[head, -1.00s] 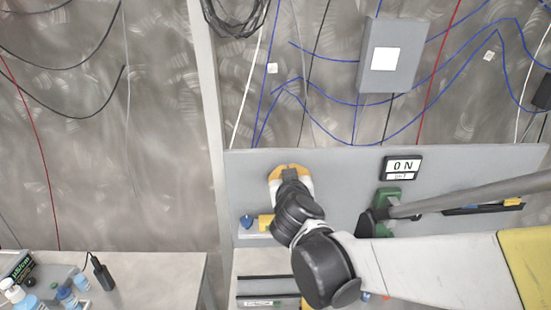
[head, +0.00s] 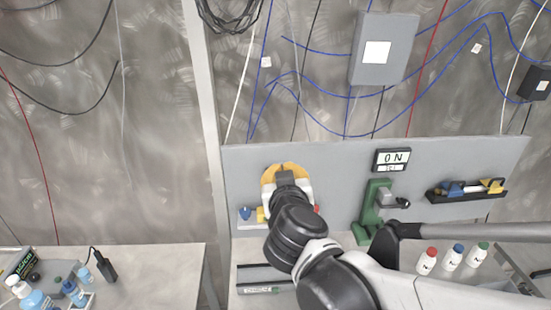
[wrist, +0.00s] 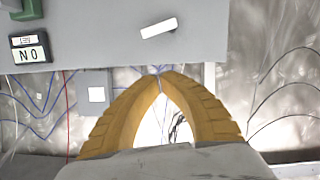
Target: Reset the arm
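My gripper (head: 285,168) shows in the head view in front of the grey back panel (head: 335,165), at the far end of my dark-jointed arm. In the wrist view, its two yellow curved fingers (wrist: 160,78) meet at their tips. No object shows held between them; only pale background and some dark wires appear through the gap.
A green stand (head: 373,208) is right of the gripper, below an ON sign (head: 392,160). Red-, blue- and green-capped bottles (head: 453,257) stand farther right. A rack (head: 466,191) hangs on the panel. The left table (head: 150,275) holds several bottles and a black device (head: 105,266).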

